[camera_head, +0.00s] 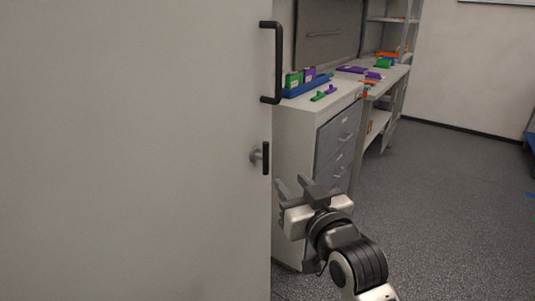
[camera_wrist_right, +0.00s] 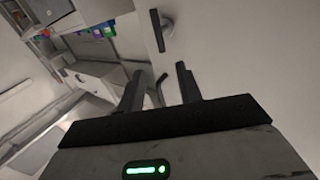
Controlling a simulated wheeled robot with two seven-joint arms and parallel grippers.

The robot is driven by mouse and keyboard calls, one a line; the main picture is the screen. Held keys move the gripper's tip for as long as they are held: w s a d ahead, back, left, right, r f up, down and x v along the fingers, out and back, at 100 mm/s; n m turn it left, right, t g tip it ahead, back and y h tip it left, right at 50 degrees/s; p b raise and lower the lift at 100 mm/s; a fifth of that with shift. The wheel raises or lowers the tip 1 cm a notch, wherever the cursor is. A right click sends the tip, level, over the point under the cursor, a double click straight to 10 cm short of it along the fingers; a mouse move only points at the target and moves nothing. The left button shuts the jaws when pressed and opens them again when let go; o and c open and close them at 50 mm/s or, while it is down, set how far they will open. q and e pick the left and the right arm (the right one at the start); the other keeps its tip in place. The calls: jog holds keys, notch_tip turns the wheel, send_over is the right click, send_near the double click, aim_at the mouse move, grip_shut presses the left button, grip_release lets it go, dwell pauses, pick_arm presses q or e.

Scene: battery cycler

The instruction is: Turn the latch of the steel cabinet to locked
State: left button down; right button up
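The steel cabinet's pale door (camera_head: 130,150) fills the left half of the head view. Its latch (camera_head: 265,158) is a black lever on a round grey base near the door's right edge, and the lever stands upright. The latch also shows at the top of the right wrist view (camera_wrist_right: 158,32). My right gripper (camera_head: 294,186) is below and to the right of the latch, apart from it. Its two fingers are spread with nothing held between them, as the wrist view (camera_wrist_right: 158,72) also shows. My left gripper is in neither view.
A black bar handle (camera_head: 278,62) sits on the door above the latch. To the right stands a drawer cabinet (camera_head: 300,125) with green, purple and blue items on top. A workbench and shelves stand behind it. The grey floor (camera_head: 450,200) at the right is clear.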

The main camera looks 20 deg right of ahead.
aim_at(267, 153)
jog(key=w, duration=0.9)
jog(key=w+a, duration=0.1)
jog(key=w, duration=0.3)
jog(key=shift+w+p, duration=0.35)
jog(key=shift+p, duration=0.05)
jog(key=shift+c, duration=0.3)
jog(key=shift+f, duration=0.1)
grip_shut()
